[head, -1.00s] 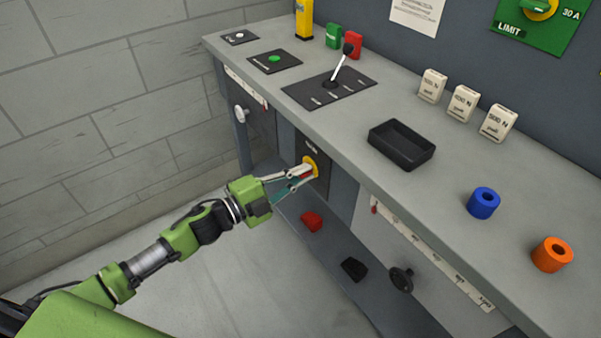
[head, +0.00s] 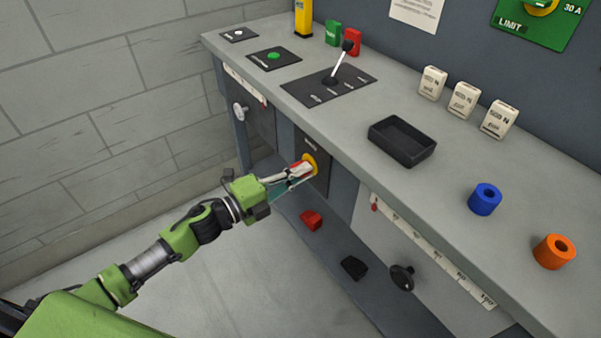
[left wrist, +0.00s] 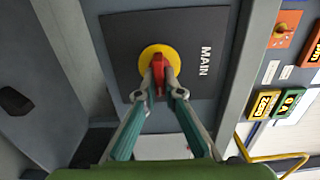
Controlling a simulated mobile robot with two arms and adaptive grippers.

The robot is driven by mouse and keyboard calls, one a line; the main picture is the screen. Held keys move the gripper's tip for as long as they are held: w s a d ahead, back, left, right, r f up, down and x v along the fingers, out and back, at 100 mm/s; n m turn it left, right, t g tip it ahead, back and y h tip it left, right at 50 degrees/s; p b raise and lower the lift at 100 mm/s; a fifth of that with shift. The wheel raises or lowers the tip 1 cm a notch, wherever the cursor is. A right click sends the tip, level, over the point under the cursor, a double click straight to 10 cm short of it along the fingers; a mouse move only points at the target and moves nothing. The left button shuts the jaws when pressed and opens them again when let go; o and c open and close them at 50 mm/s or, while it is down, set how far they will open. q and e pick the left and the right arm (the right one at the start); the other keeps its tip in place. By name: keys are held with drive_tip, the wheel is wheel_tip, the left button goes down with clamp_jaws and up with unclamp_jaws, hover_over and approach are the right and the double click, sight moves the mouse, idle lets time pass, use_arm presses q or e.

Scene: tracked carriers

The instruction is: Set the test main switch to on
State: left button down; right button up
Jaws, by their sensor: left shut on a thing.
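The main switch is a red handle on a yellow round disc (head: 310,163), set in a dark plate on the bench's front. In the left wrist view the plate (left wrist: 125,50) reads "MAIN" and the red handle (left wrist: 158,75) stands in front of the yellow disc (left wrist: 148,55). My left gripper (head: 300,172) is at the switch, its fingers closed on the red handle; it also shows in the left wrist view (left wrist: 158,88). The fingertips hide part of the handle. My right gripper is not in view.
The bench top carries a lever on a dark plate (head: 312,93), a black tray (head: 385,150), several white blocks, a blue ring (head: 485,199) and an orange ring (head: 553,251). A red block (head: 311,220) and a black piece (head: 354,268) lie below the bench front.

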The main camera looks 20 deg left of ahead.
use_arm(q)
drive_tip(key=c, duration=2.2)
unclamp_jaws()
drive_tip(key=shift+o, duration=0.2)
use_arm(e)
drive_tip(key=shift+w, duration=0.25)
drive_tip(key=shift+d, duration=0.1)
use_arm(q)
drive_tip(key=v, duration=1.2)
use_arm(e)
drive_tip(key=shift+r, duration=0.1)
